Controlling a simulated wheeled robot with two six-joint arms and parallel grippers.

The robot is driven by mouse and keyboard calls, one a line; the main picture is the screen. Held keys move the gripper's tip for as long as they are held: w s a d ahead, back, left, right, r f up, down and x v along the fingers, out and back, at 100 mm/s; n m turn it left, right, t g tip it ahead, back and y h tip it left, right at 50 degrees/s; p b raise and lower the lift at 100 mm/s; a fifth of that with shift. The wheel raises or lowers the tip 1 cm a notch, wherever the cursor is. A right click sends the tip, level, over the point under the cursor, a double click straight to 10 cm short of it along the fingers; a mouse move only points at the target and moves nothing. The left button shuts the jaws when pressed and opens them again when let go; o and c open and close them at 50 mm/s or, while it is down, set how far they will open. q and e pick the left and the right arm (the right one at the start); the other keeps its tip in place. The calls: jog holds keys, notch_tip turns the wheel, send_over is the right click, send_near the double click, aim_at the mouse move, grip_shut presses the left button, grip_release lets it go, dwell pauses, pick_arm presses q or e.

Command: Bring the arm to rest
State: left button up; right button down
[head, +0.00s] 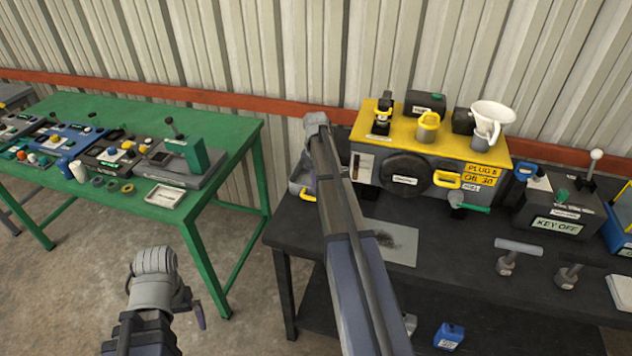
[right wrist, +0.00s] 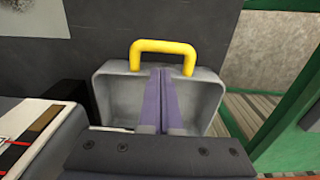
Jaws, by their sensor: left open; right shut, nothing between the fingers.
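My right arm (head: 345,240) reaches forward over the black bench in the head view, and its wrist end hides the right gripper there. In the right wrist view my right gripper (right wrist: 165,100) is shut and empty, its two purple fingers side by side. The fingers appear in front of an open grey tray with a yellow handle (right wrist: 103,95); I cannot tell whether they touch it. Part of this tray (head: 296,187) also shows left of the arm in the head view. My left gripper (head: 190,305) is low at the left, open and partly hidden by its wrist, away from both benches.
The black bench (head: 290,232) holds a yellow-topped machine (head: 470,150) with a white funnel, a grey key box (head: 550,212) and T-handled tools. A green table (head: 215,130) with control panels stands at the left. Bare floor (head: 90,270) lies between and in front.

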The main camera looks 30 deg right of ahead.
pick_arm(q)
notch_tip(320, 180, up, 4)
jog(key=shift+f+p, duration=0.25)
jog(key=shift+p, duration=0.9)
pick_arm(e)
notch_tip(320, 180, up, 4)
jog(key=shift+f, duration=0.25)
jog(key=s+a+n, duration=0.3)
jog(key=s+a, duration=0.1)
jog(key=a, duration=0.7)
jog(key=s+a+n, duration=0.3)
jog(key=s+a, duration=0.1)
jog(key=a, duration=0.7)
pick_arm(q)
jog(key=shift+f+b, duration=0.9)
pick_arm(e)
jog(key=s+a+f+n+h, duration=0.1)
jog(key=s+a+n, duration=0.6)
jog(key=s+a, duration=0.9)
jog(key=shift+s+a+f+n, duration=0.25)
jog(key=shift+a+f+n, duration=0.1)
jog(key=shift+a, duration=0.3)
